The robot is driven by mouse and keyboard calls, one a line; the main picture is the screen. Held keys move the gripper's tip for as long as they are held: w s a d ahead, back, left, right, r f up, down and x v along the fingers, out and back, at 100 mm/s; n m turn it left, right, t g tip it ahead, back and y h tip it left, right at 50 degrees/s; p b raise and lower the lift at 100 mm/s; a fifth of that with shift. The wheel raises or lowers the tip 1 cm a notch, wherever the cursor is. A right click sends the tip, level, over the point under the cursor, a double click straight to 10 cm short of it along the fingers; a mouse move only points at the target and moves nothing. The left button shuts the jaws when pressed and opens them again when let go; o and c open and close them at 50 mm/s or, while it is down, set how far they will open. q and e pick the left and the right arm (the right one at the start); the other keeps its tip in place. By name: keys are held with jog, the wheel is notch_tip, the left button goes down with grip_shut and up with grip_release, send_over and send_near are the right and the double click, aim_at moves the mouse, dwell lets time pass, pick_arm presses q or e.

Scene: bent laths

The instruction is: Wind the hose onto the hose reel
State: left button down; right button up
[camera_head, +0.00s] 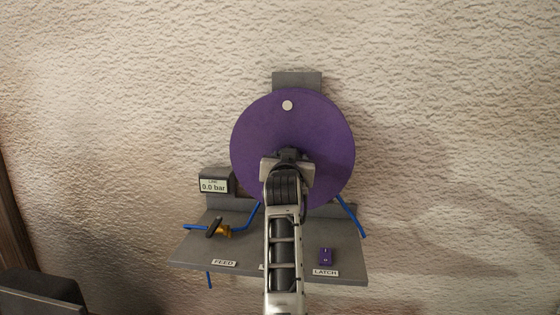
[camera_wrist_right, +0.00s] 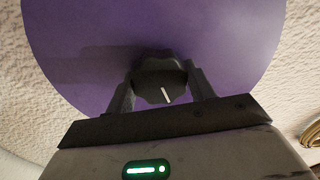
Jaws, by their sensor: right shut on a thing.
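The hose reel (camera_head: 330,130) is a purple disc on a grey wall bracket, with a small pale dot near its top. It also fills the upper part of the right wrist view (camera_wrist_right: 230,50). My right gripper (camera_wrist_right: 160,90) is shut on a dark lobed knob (camera_wrist_right: 158,75) with a white mark, in front of the disc. In the head view my arm hides the knob and the disc's lower middle. The blue hose (camera_head: 350,215) shows at the reel's lower right. Blue line (camera_head: 247,222) also runs at the lower left. My left gripper is not in view.
A grey shelf (camera_head: 345,262) under the reel carries a brass valve with a dark handle (camera_head: 214,228), a purple latch piece (camera_head: 326,256), and FEED and LATCH labels. A gauge (camera_head: 215,183) reads 0.0 bar. The wall on both sides is bare.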

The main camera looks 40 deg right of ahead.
jog(key=shift+f, duration=0.1)
dwell(0.4)
jog(key=o, duration=1.4)
jog(key=shift+c, duration=0.2)
jog(key=shift+a, duration=0.1)
